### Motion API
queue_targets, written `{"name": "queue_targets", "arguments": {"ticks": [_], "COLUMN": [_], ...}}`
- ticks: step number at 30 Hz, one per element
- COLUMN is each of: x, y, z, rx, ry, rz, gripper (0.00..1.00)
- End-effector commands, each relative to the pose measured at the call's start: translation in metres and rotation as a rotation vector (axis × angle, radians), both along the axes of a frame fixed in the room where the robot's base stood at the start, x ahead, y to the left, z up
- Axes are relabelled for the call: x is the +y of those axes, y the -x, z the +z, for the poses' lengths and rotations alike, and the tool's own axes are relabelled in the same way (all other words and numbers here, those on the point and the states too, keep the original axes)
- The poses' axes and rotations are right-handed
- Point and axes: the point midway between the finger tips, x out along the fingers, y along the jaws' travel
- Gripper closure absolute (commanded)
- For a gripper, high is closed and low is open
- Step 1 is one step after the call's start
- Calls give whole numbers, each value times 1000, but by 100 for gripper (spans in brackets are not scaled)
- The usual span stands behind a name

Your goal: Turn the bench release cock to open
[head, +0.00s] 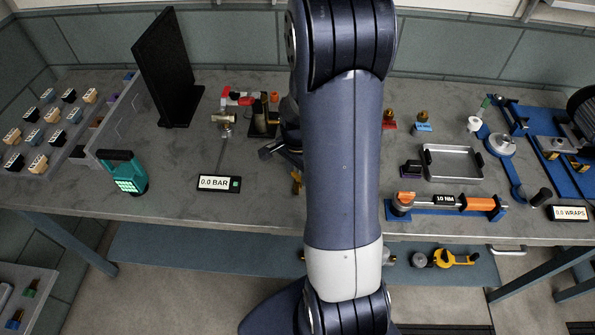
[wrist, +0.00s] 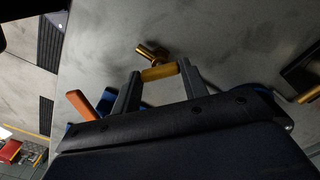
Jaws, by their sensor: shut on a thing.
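My gripper (wrist: 158,82) shows in the wrist view with one finger on each side of a yellow bar-shaped handle (wrist: 158,73). It is shut on this handle. A brass fitting (wrist: 151,51) adjoins the handle just beyond the fingers and looks like the body of the release cock. In the head view my arm covers most of this spot. A small yellow-brass part (head: 296,181) shows at the arm's left edge and may be the same cock. Whether the cock stands open or closed cannot be told.
A display (head: 219,184) reads 0.0 BAR. A valve assembly with a red handle (head: 238,97) stands behind it. A black panel (head: 165,65) and a teal device (head: 124,172) stand left. A metal tray (head: 452,162) and an orange-handled torque tool (head: 447,202) lie right of my arm.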

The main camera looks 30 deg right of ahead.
Motion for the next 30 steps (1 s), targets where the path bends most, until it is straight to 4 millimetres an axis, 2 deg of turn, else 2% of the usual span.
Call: {"name": "queue_targets", "arguments": {"ticks": [21,30], "x": [0,0], "y": [0,-1], "z": [-1,0], "rx": [-1,-2], "ry": [1,1], "rz": [546,685], "gripper": [81,81]}}
